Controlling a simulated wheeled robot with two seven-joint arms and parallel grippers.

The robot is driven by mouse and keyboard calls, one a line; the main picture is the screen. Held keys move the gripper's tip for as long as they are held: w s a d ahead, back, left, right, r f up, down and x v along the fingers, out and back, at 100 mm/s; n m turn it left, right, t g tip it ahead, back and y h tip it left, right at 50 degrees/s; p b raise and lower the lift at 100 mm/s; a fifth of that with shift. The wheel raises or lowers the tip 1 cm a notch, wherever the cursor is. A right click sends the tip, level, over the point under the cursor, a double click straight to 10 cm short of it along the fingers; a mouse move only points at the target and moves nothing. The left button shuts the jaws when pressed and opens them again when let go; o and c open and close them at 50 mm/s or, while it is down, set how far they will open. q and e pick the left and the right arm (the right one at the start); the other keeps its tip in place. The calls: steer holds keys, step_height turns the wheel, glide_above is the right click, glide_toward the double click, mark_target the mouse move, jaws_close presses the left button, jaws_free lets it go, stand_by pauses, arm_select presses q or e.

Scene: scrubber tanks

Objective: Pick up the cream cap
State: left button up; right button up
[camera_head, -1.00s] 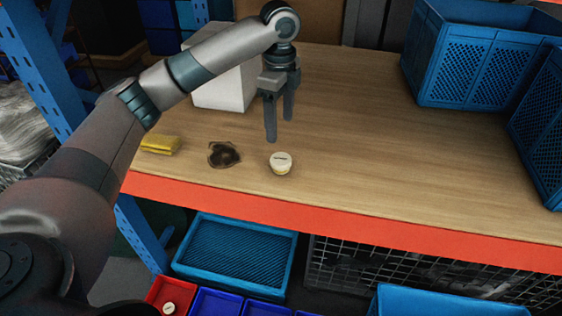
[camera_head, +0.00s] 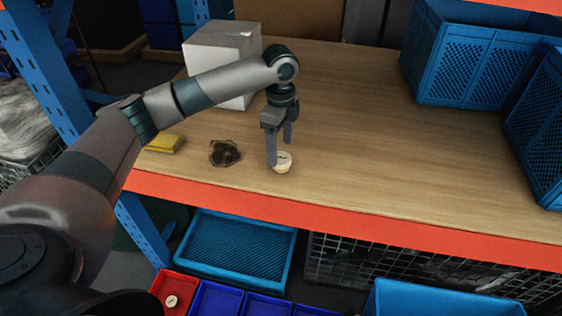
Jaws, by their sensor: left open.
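The cream cap (camera_head: 284,166) sits on the wooden shelf top (camera_head: 390,160) near its front edge. My left gripper (camera_head: 280,153) points down at it with open jaws. One finger overlaps the cap's left side in the picture and the other is behind it, at upper right. I cannot tell whether either finger touches the cap. A second small cream cap (camera_head: 171,301) lies in the red bin (camera_head: 157,289) below. My right gripper is not in view.
A white box (camera_head: 212,62) stands behind the arm. Blue crates (camera_head: 470,62) stand at the right. The shelf's middle is clear. Blue trays (camera_head: 238,250) sit below.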

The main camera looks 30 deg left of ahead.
mark_target(282, 158)
arm_select(q)
steer(key=shift+s+d+f+p, duration=0.15)
steer(key=shift+f+p, duration=0.45)
step_height(282, 158, down, 3)
steer(key=shift+d+p, duration=0.1)
steer(key=shift+p, duration=0.55)
steer(key=shift+f, duration=0.4)
steer(key=shift+c, duration=0.4)
steer(key=c, duration=1)
steer(key=shift+c, duration=0.2)
steer(key=shift+r, duration=0.15)
